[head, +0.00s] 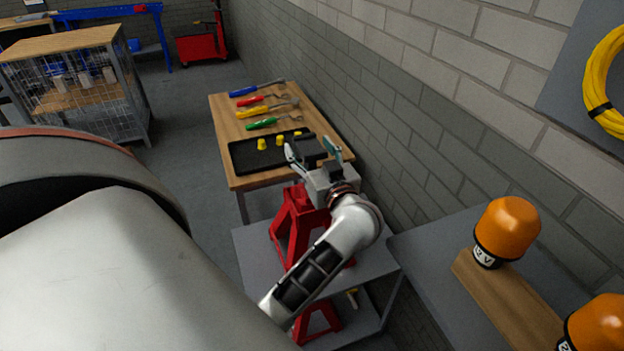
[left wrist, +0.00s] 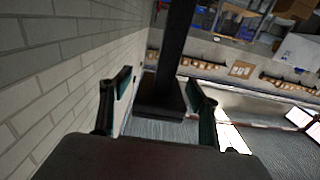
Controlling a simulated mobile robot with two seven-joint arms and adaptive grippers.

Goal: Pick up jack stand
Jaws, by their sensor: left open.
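A red jack stand (head: 293,228) stands on the top of a grey cart (head: 255,262), partly hidden behind my left arm. Another red jack stand (head: 318,320) is on the cart's lower shelf, also partly covered. My left gripper (head: 311,149) is open and appears above and beyond the upper stand in the picture, apart from it. In the left wrist view my left gripper (left wrist: 159,82) shows both fingers spread, with a dark post and block between or behind them; I cannot tell what these are. No jack stand shows in that view. My right gripper is not in view.
A wooden bench (head: 224,119) with screwdrivers, wrenches and a black tray (head: 246,156) holding yellow pieces stands beyond the cart. A brick wall (head: 400,120) runs along the right. Orange beacons (head: 508,229) stand at the lower right. Open floor (head: 190,110) lies left of the bench.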

